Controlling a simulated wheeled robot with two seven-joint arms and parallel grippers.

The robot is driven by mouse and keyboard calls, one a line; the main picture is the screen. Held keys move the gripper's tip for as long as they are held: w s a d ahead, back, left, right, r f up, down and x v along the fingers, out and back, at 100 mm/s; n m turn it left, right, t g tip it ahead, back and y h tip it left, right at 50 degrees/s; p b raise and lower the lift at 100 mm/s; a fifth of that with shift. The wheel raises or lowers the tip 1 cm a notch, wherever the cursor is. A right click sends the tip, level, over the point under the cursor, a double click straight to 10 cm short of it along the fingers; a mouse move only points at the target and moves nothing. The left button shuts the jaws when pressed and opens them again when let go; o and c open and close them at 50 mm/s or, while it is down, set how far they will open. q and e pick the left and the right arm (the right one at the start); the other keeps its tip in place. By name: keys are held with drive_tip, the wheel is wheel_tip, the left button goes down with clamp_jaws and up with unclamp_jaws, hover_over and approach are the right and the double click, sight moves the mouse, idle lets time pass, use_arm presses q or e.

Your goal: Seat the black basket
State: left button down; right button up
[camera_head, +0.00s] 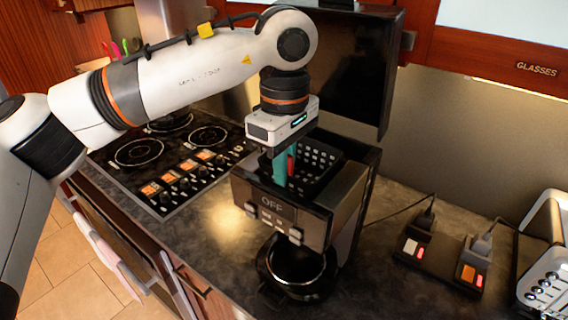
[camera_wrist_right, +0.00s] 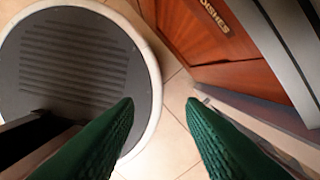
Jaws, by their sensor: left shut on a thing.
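The black basket (camera_head: 322,160), with a grid of holes in its wall, is in the open top of the coffee machine (camera_head: 342,197). My left gripper (camera_head: 284,177) reaches down from above and is shut on the basket's near left side. I cannot tell whether the basket rests fully on the machine's bottom, since its lower part is hidden. The machine's dark lid (camera_head: 345,65) stands raised behind. My right gripper (camera_wrist_right: 159,102) shows in the right wrist view with its green fingers apart, empty, above the floor.
A dark pot (camera_head: 297,268) stands under the machine's front, marked OFF. A stove (camera_head: 170,150) is left of it. Two switched sockets with plugs (camera_head: 436,252) and a metal toaster (camera_head: 545,265) are at the right. The counter between machine and sockets is clear.

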use_arm(q)
drive_tip(key=c, duration=1.4)
unclamp_jaws()
drive_tip(key=shift+c, duration=0.2)
wheel_tip(320, 180, up, 12)
drive_tip(key=shift+b, duration=0.6)
drive_tip(key=shift+f, duration=0.1)
